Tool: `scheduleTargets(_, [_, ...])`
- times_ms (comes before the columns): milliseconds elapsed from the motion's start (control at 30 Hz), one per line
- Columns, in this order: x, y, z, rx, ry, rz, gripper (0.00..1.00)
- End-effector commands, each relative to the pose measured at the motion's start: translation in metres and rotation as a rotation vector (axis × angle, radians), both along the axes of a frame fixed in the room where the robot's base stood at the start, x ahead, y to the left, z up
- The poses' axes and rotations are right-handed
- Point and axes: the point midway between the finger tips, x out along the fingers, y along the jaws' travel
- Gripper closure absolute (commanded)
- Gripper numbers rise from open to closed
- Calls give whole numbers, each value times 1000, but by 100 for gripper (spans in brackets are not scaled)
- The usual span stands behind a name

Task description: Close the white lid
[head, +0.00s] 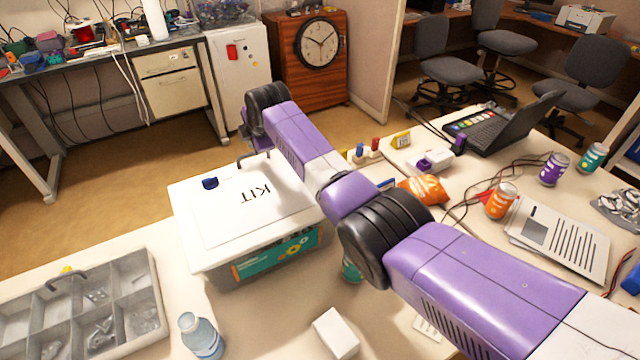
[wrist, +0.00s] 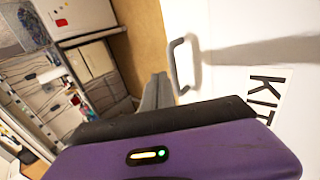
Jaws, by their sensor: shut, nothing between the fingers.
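The white lid (head: 235,220) marked KIT lies flat over the clear storage box (head: 285,255) with a green label. I cannot tell whether it is fully seated. A grey handle (head: 252,158) stands at the lid's far edge; it also shows in the wrist view (wrist: 174,66). My gripper (wrist: 157,88) is shut and empty, beside the handle and just off the lid's edge in the wrist view. In the head view my arm reaches across the lid's right side and hides part of it; my gripper is not clearly visible there.
A small dark blue piece (head: 210,183) sits on the lid. A grey parts tray (head: 158,300), a bottle (head: 200,338) and a white block (head: 336,335) stand in front. Cans, an orange packet (head: 424,189) and a laptop (head: 495,130) crowd the right side.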

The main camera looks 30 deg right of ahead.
Motion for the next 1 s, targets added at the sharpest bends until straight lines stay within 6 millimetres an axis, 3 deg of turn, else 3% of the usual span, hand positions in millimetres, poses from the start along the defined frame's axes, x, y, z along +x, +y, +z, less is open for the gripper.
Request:
scheduleTargets(100, [-1,0,-13,0,-1,0,100])
scheduleTargets(400, [-3,0,-21,0,-1,0,100])
scheduleTargets(800, [-4,0,-21,0,1,0,100])
scheduleTargets(1000, [-4,7,-4,0,0,1,100])
